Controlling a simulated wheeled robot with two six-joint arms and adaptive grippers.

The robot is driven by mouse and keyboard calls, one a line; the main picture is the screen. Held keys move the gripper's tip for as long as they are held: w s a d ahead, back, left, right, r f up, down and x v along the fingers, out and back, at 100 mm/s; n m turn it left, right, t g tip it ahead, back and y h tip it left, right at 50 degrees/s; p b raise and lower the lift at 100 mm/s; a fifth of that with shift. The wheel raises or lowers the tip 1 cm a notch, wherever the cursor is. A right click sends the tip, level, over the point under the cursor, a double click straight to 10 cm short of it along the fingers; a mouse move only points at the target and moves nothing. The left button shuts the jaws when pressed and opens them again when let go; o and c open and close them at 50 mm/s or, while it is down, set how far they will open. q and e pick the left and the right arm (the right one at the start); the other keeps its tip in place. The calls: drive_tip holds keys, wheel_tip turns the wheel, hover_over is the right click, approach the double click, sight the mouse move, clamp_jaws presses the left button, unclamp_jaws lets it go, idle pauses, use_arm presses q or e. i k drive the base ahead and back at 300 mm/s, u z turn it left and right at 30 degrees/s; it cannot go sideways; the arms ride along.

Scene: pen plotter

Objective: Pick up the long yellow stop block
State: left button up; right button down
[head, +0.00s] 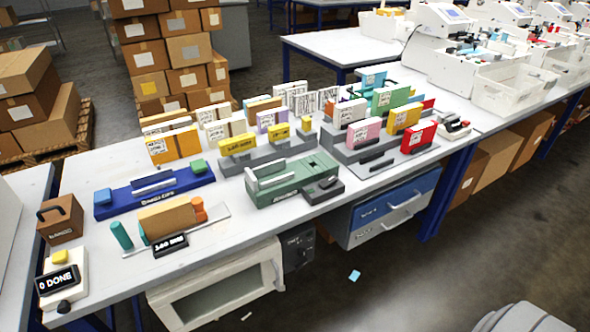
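A yellow block (237,144) with dark lettering too small to read surely sits on a long grey stand (265,152) near the middle of the table. It looks like the longer of the yellow blocks on that stand. A shorter yellow block (281,132) sits to its right on the same stand, with another small yellow piece (306,124) at the stand's right end. Neither of my grippers shows in the head view, so nothing is seen touching the blocks.
In front stand a green machine (291,181) and a blue fixture (152,192). Orange-yellow cards (174,146) stand behind left, and a grey rack of coloured boxes (374,150) stands right.

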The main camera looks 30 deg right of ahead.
sight(245, 142)
drive_tip(key=z, duration=2.2)
drive_tip(key=i, duration=1.35)
drive_tip(key=u, duration=1.45)
